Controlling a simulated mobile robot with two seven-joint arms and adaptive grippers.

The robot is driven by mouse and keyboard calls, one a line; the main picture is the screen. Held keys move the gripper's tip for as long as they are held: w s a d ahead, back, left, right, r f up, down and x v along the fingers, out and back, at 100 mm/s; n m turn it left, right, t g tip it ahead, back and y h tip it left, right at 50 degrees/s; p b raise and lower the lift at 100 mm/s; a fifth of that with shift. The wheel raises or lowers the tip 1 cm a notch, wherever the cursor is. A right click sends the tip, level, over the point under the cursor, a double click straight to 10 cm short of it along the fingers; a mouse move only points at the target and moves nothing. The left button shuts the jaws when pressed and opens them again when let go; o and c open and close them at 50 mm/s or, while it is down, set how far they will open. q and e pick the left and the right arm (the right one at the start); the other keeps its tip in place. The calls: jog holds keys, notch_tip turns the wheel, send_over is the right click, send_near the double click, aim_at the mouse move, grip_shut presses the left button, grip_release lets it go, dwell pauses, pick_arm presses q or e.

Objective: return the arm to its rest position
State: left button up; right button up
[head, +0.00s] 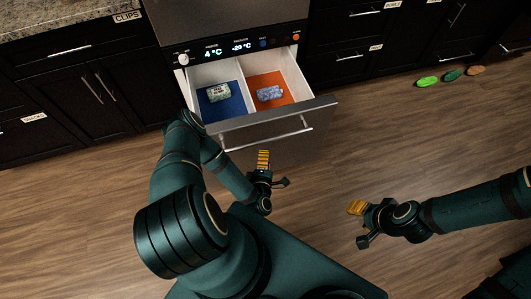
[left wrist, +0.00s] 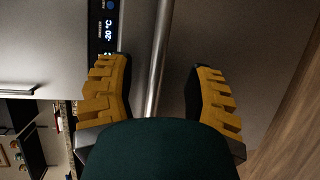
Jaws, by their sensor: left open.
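My left arm comes in from the left in the head view and bends in front of the open drawer. My left gripper (head: 264,160) is just in front of the drawer handle (head: 266,141). In the left wrist view the left gripper (left wrist: 161,92) is open, its yellow fingers wide apart, with a metal bar (left wrist: 158,60) showing between them but not gripped. Whether the fingers reach around the bar I cannot tell. My right gripper (head: 358,220) is low over the floor to the right, with nothing visible in it.
The open drawer (head: 320,103) has a blue compartment with a green-white package (head: 219,92) and an orange one with a blue-purple package (head: 269,94). Dark cabinets (head: 70,95) flank it. Green (head: 428,82), teal (head: 452,76) and orange (head: 476,71) items lie on the otherwise clear floor.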

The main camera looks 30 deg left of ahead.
dwell(0.6)
pick_arm(q)
jog(key=w+d+r+m+g+h, duration=0.2)
jog(key=d+r+m+h, duration=0.1)
jog(key=d+m+h, duration=0.3)
jog(key=w+d+r+m+g+h, duration=0.2)
jog(key=d+m+g+h, duration=0.15)
jog(key=m, duration=0.45)
jog(key=s+d+r+m+g+h, duration=0.1)
jog(key=s+d+r+m+g, duration=0.5)
jog(key=s+r+m+g, duration=0.1)
jog(key=s+r+m, duration=0.1)
jog(key=s+r, duration=0.1)
jog(key=s, duration=0.1)
jog(key=shift+s+d+r+m, duration=0.3)
jog(key=shift+s+d+r, duration=0.1)
jog(key=shift+h, duration=0.25)
